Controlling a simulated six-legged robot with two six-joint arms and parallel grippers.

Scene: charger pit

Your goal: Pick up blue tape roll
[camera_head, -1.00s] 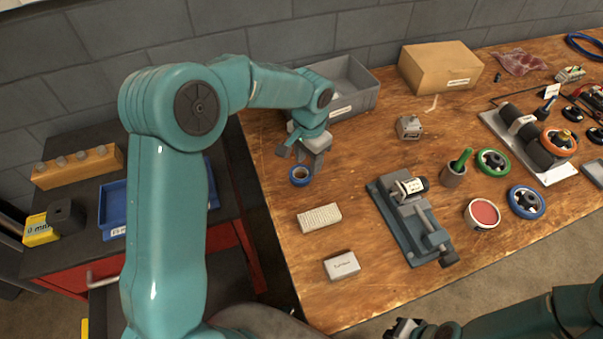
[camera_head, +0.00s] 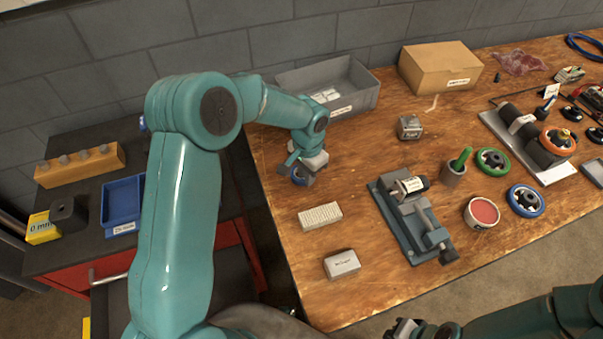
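The blue tape roll (camera_head: 298,181) stands near the left edge of the wooden workbench, partly hidden by my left gripper (camera_head: 303,174). The gripper reaches down from above, with its fingers low at the roll. I cannot tell whether the fingers are apart or closed on it. My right gripper (camera_head: 402,328) shows only in part at the bottom edge, over the floor in front of the bench, and its finger state is unclear.
A grey bin (camera_head: 352,84) stands behind the roll. A white ribbed block (camera_head: 320,216) and a small box (camera_head: 342,264) lie in front. A vise (camera_head: 412,218) stands to the right. A blue tray (camera_head: 122,201) sits on the dark cart at left.

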